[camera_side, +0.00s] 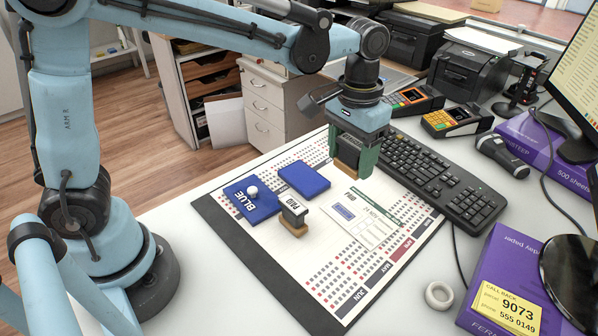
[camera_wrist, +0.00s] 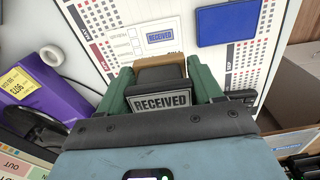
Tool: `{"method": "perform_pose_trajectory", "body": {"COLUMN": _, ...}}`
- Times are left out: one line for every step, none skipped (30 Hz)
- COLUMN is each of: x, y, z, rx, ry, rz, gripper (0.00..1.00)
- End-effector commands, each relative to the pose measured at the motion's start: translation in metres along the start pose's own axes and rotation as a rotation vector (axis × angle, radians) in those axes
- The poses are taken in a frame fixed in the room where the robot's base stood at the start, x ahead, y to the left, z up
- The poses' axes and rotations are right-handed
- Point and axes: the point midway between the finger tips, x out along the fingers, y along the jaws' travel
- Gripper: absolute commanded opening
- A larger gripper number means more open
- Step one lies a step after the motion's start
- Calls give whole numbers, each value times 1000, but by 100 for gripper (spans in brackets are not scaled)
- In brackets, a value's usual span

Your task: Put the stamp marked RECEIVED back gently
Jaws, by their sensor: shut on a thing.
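My gripper (camera_side: 357,152) is shut on a dark stamp with a label reading RECEIVED (camera_wrist: 162,102). The stamp's wooden base (camera_side: 347,163) shows between the green fingers in the side view. In the wrist view the gripper (camera_wrist: 160,92) grips the stamp from both sides, label towards the camera. The stamp is over the far part of the calendar desk mat (camera_side: 265,270); its exact height is hard to tell. A paper form (camera_side: 372,232) in front of it bears a blue boxed mark, which reads RECEIVED in the wrist view. Its underside is hidden.
A stamp labelled PAID (camera_side: 293,213) stands on the mat, left of the form. Behind it lie a blue ink pad (camera_side: 304,179) and its lid (camera_side: 250,203) marked BLUE, with a white knob. A keyboard (camera_side: 440,178) is close on the right. Card terminals (camera_side: 450,120) stand behind.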

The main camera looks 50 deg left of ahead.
Motion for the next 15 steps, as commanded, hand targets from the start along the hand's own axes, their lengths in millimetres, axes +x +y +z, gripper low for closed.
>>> {"method": "perform_pose_trajectory", "body": {"x": -2, "y": 7, "z": 9, "rx": 4, "ry": 0, "rz": 0, "gripper": 0}}
{"method": "perform_pose_trajectory", "body": {"x": -2, "y": 11, "z": 15, "rx": 3, "ry": 0, "rz": 0, "gripper": 0}}
{"method": "perform_pose_trajectory", "body": {"x": -2, "y": 15, "z": 22, "rx": 2, "ry": 0, "rz": 0, "gripper": 0}}
{"method": "perform_pose_trajectory", "body": {"x": -2, "y": 18, "z": 28, "rx": -1, "ry": 0, "rz": 0, "gripper": 0}}
{"method": "perform_pose_trajectory", "body": {"x": -2, "y": 22, "z": 33, "rx": -1, "ry": 0, "rz": 0, "gripper": 0}}
{"method": "perform_pose_trajectory", "body": {"x": -3, "y": 25, "z": 40, "rx": -4, "ry": 0, "rz": 0, "gripper": 0}}
{"method": "perform_pose_trajectory", "body": {"x": -3, "y": 28, "z": 46, "rx": -4, "ry": 0, "rz": 0, "gripper": 0}}
{"method": "perform_pose_trajectory", "body": {"x": -2, "y": 31, "z": 51, "rx": -6, "ry": 0, "rz": 0, "gripper": 0}}
{"method": "perform_pose_trajectory", "body": {"x": -2, "y": 34, "z": 58, "rx": -8, "ry": 0, "rz": 0, "gripper": 0}}
{"method": "perform_pose_trajectory", "body": {"x": -2, "y": 36, "z": 63, "rx": -9, "ry": 0, "rz": 0, "gripper": 0}}
{"method": "perform_pose_trajectory", "body": {"x": -2, "y": 38, "z": 68, "rx": -11, "ry": 0, "rz": 0, "gripper": 0}}
{"method": "perform_pose_trajectory", "body": {"x": -2, "y": 41, "z": 75, "rx": -12, "ry": 0, "rz": 0, "gripper": 0}}
{"method": "perform_pose_trajectory", "body": {"x": -2, "y": 43, "z": 79, "rx": -14, "ry": 0, "rz": 0, "gripper": 0}}
{"method": "perform_pose_trajectory", "body": {"x": -2, "y": 44, "z": 84, "rx": -14, "ry": 0, "rz": 0, "gripper": 0}}
{"method": "perform_pose_trajectory", "body": {"x": -1, "y": 47, "z": 90, "rx": -16, "ry": 0, "rz": 0, "gripper": 0}}
